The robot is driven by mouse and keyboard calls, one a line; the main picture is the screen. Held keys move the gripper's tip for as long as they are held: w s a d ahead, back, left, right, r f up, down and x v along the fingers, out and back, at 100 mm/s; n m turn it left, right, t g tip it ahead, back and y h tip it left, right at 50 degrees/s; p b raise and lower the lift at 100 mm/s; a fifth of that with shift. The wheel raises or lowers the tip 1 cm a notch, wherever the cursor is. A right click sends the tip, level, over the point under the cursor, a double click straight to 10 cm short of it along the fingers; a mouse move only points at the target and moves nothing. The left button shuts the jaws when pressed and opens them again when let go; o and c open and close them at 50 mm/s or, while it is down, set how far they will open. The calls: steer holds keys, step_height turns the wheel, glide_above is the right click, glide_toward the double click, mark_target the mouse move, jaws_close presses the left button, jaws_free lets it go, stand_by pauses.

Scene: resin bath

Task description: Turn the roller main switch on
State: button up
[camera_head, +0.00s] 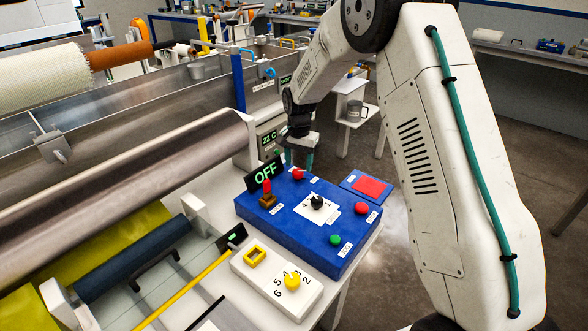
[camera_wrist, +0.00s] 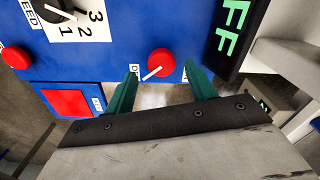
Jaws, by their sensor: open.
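A red round knob (camera_head: 298,173) with a white pointer line sits at the back edge of the blue control box (camera_head: 340,240), beside a display (camera_head: 264,175) that reads OFF in green. I take this knob as the main switch; its label is not fully legible. In the wrist view the knob (camera_wrist: 160,62) lies between and just beyond my teal fingertips, its pointer slanting. The display (camera_wrist: 234,30) shows at upper right. My gripper (camera_wrist: 161,74) is open and empty, with a finger on either side of the knob. In the head view my gripper (camera_head: 301,155) hangs just behind the knob.
The box also carries a black numbered speed dial (camera_head: 317,202), a red button (camera_head: 361,208), a green button (camera_head: 336,240) and a red lever (camera_head: 267,190). A red square pad (camera_head: 371,187) lies to the right. A white panel with a yellow knob (camera_head: 292,281) stands in front.

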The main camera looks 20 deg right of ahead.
mark_target(298, 175)
steer(key=shift+f, duration=1.35)
